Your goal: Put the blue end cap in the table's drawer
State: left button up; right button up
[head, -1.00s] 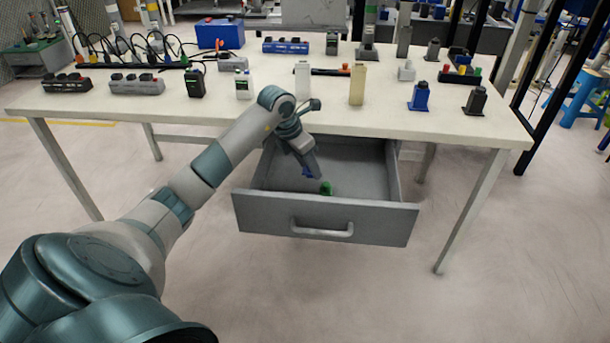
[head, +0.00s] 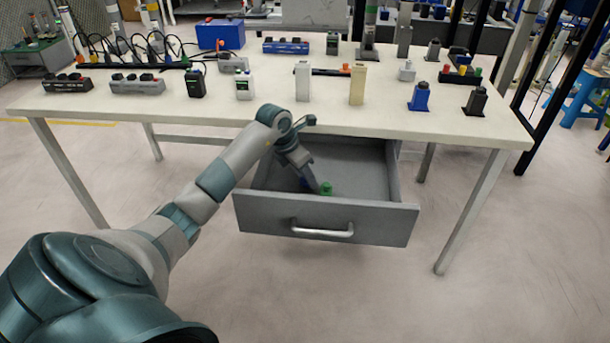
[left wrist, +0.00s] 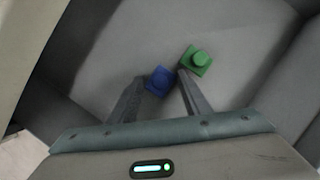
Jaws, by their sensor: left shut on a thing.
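The blue end cap (left wrist: 160,80) shows between the fingertips of my left gripper (left wrist: 158,84) in the left wrist view. In the head view, my left gripper (head: 313,184) reaches down inside the open drawer (head: 385,210) under the table. It is shut on the cap, which is mostly hidden by the fingers there. The cap is low, close to the drawer floor; I cannot tell if it touches. My right gripper is out of view.
A green block with a round knob (left wrist: 197,60) lies on the drawer floor just beside the cap. The white tabletop (head: 250,118) above carries several blocks, bottles and power strips. The right and back of the drawer floor are clear.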

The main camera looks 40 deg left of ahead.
pick_arm(q)
jog(key=shift+f, duration=0.15)
jog(key=o, duration=0.9)
jog(key=shift+o, duration=0.2)
jog(key=v, duration=1.2)
